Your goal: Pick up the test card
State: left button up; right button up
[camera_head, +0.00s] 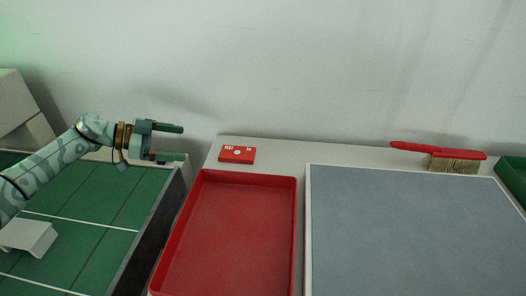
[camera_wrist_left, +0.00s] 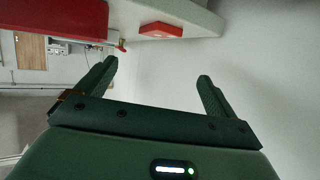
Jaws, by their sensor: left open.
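The test card may be the small flat red piece (camera_head: 237,154) with white markings, which lies on the pale table behind the red tray in the head view. The same red piece shows near the top of the left wrist view (camera_wrist_left: 161,30). My left gripper (camera_head: 184,144) is open and empty, to the left of the red piece and apart from it. Its two fingers also show in the left wrist view (camera_wrist_left: 158,80), spread wide with nothing between them. My right gripper is not in view.
An empty red tray (camera_head: 298,215) stands in front of the red piece, beside a large grey mat (camera_head: 415,225). A red-handled brush (camera_head: 455,161) lies at the back right, near a green bin (camera_head: 514,172). A green lined surface (camera_head: 85,215) with a white block (camera_head: 30,237) is at left.

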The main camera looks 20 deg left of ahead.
pick_arm(q)
jog(key=b, duration=0.3)
send_near(231, 153)
jog(key=w+d, duration=0.2)
jog(key=d, duration=0.1)
jog(key=shift+f+g, duration=0.3)
jog(key=shift+f, duration=0.1)
jog(key=shift+w+d+f+b, duration=0.15)
jog(key=shift+w+d+b, duration=0.2)
jog(key=shift+d, duration=0.15)
jog(key=b+x, duration=0.2)
jog(key=x, duration=0.1)
jog(key=b+x, duration=0.1)
jog(key=x, duration=0.1)
jog(key=shift+w+a+f, duration=0.2)
jog(key=shift+a+f, duration=0.05)
jog(key=shift+a, duration=0.05)
jog(key=shift+d+r, duration=0.15)
jog(key=shift+r, duration=0.1)
jog(key=c, duration=1.4)
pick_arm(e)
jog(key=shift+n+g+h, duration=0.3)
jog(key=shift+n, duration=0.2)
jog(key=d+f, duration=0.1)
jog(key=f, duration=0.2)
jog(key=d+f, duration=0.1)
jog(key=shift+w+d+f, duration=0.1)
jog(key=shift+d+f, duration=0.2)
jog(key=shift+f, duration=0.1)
